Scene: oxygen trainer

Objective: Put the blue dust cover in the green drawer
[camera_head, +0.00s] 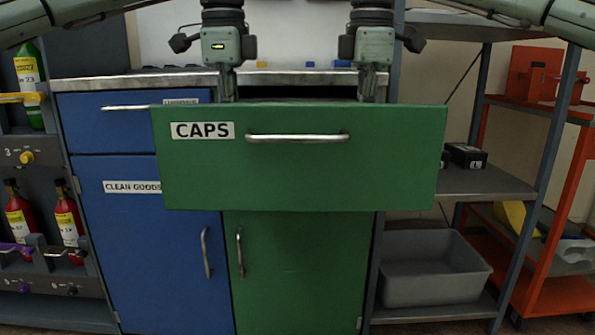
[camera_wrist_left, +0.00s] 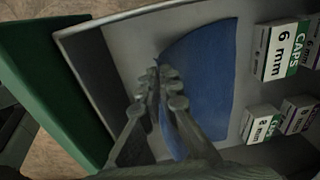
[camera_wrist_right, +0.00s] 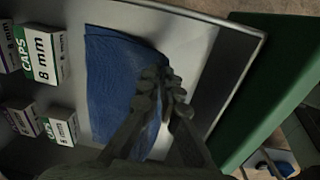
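The green drawer (camera_head: 300,180) labelled CAPS is pulled open, and its tall front hides its inside in the head view. The blue dust cover shows in the left wrist view (camera_wrist_left: 205,75) and the right wrist view (camera_wrist_right: 115,85), inside the drawer over its grey floor. My left gripper (camera_wrist_left: 160,76) is shut on one edge of the cover. My right gripper (camera_wrist_right: 162,78) is shut on another edge. In the head view my left gripper (camera_head: 227,88) and right gripper (camera_head: 372,88) reach down behind the drawer front, their fingertips hidden.
Several CAPS boxes stand in the drawer beside the cover, including a 6 mm box (camera_wrist_left: 282,48) and an 8 mm box (camera_wrist_right: 40,52). Blue cabinet doors (camera_head: 150,240) are at left. A shelf with a grey bin (camera_head: 430,268) and an orange cart (camera_head: 550,290) are at right.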

